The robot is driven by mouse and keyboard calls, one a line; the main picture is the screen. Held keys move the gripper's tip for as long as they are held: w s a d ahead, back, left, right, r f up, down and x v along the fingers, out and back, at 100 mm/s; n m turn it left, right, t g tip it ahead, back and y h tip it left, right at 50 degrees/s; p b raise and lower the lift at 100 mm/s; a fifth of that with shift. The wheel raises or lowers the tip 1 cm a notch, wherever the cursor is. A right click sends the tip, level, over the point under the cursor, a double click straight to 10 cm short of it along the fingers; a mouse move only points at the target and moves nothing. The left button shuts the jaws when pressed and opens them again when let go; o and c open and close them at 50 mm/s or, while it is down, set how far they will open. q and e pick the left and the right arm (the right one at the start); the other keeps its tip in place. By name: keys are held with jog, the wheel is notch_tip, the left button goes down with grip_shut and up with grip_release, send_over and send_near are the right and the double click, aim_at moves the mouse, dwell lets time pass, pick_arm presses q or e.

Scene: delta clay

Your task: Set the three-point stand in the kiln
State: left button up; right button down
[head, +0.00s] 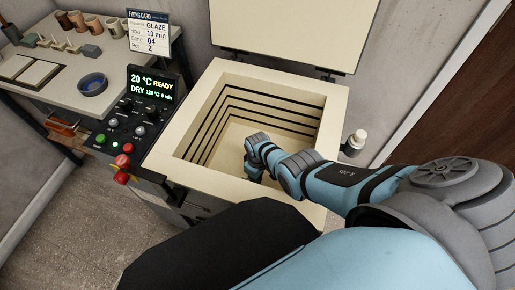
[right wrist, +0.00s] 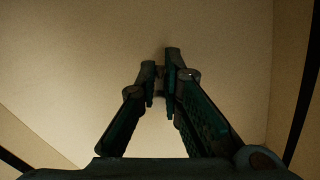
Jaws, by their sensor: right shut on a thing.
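The kiln (head: 332,117) stands open with its lid (head: 295,28) raised at the back. My right gripper (head: 254,175) is down inside the chamber, near its floor, pointing downward. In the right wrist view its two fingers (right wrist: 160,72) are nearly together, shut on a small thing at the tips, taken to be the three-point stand. The stand itself is hidden by the dark fingers, so its shape and whether it touches the pale kiln floor (right wrist: 85,65) cannot be told. My left gripper is out of view.
The control panel (head: 130,125) at the kiln's left reads READY. A white-capped bottle (head: 356,140) is right of the kiln. The kiln walls surround my right gripper.

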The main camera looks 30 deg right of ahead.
jog(key=shift+f, duration=0.65)
jog(key=shift+w+r, duration=0.1)
jog(key=shift+r, duration=0.1)
jog(key=shift+f, duration=0.25)
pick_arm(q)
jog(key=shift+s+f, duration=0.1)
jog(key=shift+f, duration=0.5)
pick_arm(e)
jog(key=c, duration=1.7)
grip_release()
jog(key=shift+r, duration=0.1)
pick_arm(q)
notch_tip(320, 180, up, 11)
jog(key=p, duration=1)
jog(key=shift+p, duration=0.4)
pick_arm(e)
notch_tip(320, 180, up, 12)
jog(key=shift+r, duration=0.2)
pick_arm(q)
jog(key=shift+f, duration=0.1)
